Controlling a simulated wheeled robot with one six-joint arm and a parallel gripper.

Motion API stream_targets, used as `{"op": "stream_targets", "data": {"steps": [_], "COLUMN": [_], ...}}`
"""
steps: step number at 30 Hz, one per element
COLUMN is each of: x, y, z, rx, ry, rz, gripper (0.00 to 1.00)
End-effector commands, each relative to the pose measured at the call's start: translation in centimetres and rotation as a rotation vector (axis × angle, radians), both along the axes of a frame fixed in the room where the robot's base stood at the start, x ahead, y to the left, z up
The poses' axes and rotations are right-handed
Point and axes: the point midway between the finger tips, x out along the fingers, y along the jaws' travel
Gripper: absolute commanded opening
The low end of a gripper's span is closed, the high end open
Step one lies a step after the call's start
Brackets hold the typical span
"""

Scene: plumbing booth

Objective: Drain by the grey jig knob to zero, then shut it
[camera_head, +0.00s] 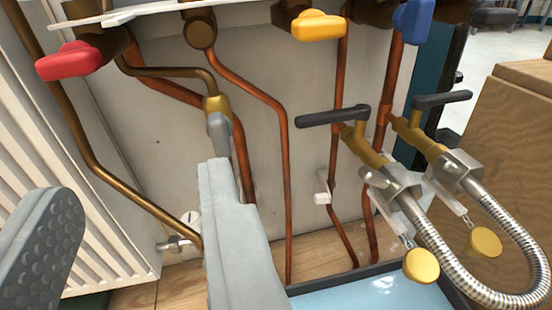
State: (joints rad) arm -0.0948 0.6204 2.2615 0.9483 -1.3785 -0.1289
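A small grey knob (219,130) sits on a brass fitting (215,104) on a copper pipe, left of the middle. I take it to be the grey jig knob. Its lower end runs down behind the tip of my gripper's right finger, so I cannot tell if they touch. My gripper (138,190) is open. Its left finger, with a dimpled pad, is at the lower left, and its right finger is just below the knob. No gauge reading shows.
Red (70,61), yellow (319,26) and blue (414,20) handles line the top. Two black levers (333,117) (441,100) and a braided hose (497,220) are at the right. A blue-floored tray (375,295) lies below. A white radiator (60,150) stands left.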

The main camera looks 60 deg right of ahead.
Motion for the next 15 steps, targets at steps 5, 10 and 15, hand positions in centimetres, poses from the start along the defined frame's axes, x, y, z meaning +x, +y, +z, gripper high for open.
{"op": "stream_targets", "data": {"steps": [5,10,15], "x": [-1.2,-1.7,-1.1], "y": [-0.5,-0.7,-1.6], "z": [-3.8,-5.1,-5.2], "rx": [-0.056,-0.08,-0.082], "ry": [0.029,0.038,0.037], "rz": [-0.054,-0.076,-0.08], "gripper": [0.37,0.37,0.37]}}
